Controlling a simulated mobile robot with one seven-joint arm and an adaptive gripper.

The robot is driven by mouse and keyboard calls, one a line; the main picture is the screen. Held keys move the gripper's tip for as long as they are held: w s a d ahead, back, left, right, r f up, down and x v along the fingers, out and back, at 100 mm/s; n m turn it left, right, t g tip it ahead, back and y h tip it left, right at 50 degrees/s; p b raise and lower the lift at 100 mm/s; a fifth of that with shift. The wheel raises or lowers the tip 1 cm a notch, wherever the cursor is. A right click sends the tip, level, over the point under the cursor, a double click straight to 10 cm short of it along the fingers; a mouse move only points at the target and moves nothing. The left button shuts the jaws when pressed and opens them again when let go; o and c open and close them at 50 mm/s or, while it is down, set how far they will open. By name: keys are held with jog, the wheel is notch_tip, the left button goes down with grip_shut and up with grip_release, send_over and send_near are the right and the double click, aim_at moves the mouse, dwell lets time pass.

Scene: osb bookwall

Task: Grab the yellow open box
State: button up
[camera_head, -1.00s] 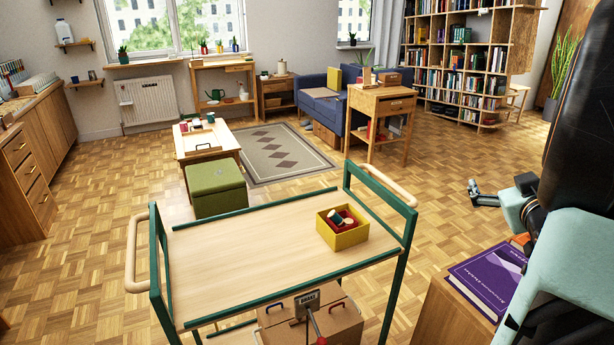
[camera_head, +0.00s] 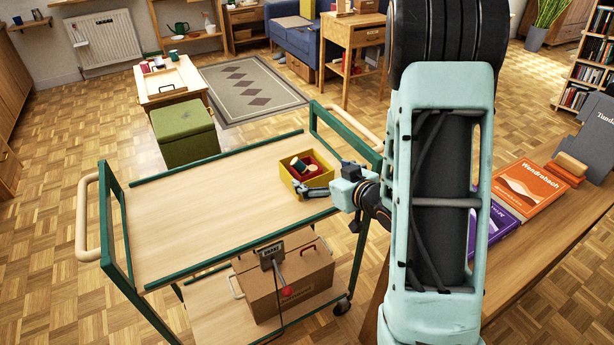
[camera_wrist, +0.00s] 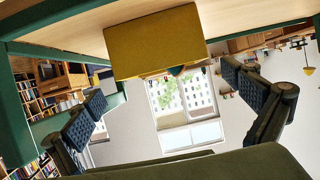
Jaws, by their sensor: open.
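The yellow open box (camera_head: 292,184) stands on the right end of the trolley's top shelf (camera_head: 215,207). It has a red inside and holds small round pieces, one dark green and one pale. My gripper (camera_head: 318,186) is at the box's near right side in the head view, with its fingers spread. In the upside-down wrist view, the yellow box (camera_wrist: 155,45) shows at the top centre, beyond the open fingers of my gripper (camera_wrist: 170,97). Nothing is between the pads, and they look apart from the box. My gripper covers part of the box's near right corner.
The trolley's green rail and wooden handle (camera_head: 347,127) rise just right of the box. A cardboard box (camera_head: 285,283) sits on the lower shelf. A wooden table with books (camera_head: 535,189) is at the right. The shelf left of the yellow box is clear.

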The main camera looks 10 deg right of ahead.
aim_at(304, 164)
jog(key=shift+a+r+x, duration=0.1)
jog(key=shift+r+x, duration=0.05)
jog(key=shift+x, duration=1.65)
jog(key=shift+a+r+x, duration=0.15)
jog(key=shift+x, duration=1.6)
jog(key=c, duration=1.2)
jog(key=shift+o, duration=0.2)
jog(key=shift+r, duration=0.2)
jog(key=shift+r+p, duration=1.05)
jog(key=shift+r, duration=0.3)
jog(key=s+d+r+p, duration=0.1)
jog(key=s+r+p, duration=0.5)
jog(key=s+r, duration=0.2)
jog(key=shift+s+r, duration=0.2)
jog(key=shift+s, duration=0.6)
jog(key=shift+d+p, duration=0.1)
jog(key=shift+p, duration=0.3)
